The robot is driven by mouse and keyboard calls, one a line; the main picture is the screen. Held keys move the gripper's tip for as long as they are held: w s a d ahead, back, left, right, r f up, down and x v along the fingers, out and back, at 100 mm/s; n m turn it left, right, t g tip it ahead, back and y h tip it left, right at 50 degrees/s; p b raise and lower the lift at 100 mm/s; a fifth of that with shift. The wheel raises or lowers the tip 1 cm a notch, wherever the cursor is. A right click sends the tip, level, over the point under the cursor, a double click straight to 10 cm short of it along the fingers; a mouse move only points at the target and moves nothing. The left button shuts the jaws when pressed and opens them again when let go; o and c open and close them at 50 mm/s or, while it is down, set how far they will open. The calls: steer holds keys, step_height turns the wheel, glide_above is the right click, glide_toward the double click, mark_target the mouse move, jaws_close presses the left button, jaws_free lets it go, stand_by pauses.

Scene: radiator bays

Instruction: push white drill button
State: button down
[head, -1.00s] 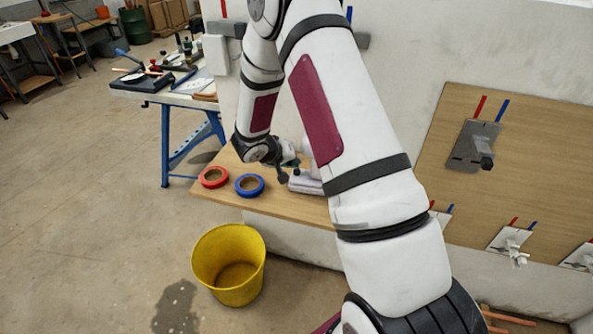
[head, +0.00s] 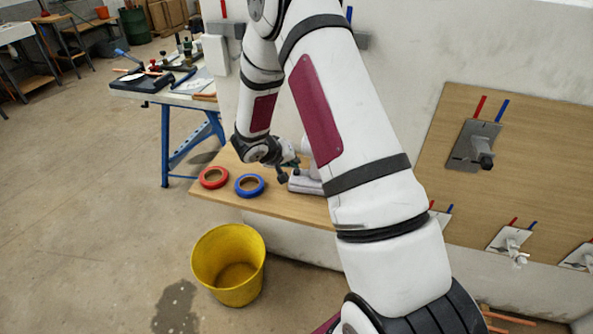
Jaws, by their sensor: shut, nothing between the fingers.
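The white drill (head: 306,184) sits on the wooden shelf at the wall, mostly hidden behind my arm. Only its pale base and a bit of its body show, and I cannot make out its button. My gripper (head: 283,176) is shut and empty, small and dark in the picture. It is just left of the drill, close to or touching it; I cannot tell which.
A red tape roll (head: 213,177) and a blue tape roll (head: 250,185) lie on the wooden shelf (head: 285,207) left of the drill. A yellow bucket (head: 229,264) stands on the floor below. A cluttered workbench (head: 190,100) is behind. Valve fittings (head: 474,145) are on the right wall panel.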

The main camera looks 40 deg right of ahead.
mark_target(294, 170)
steer(key=shift+f, duration=0.15)
steer(key=shift+f, duration=0.35)
steer(key=shift+r, duration=0.5)
steer(key=shift+r+p, duration=0.95)
steer(key=shift+r, duration=2.05)
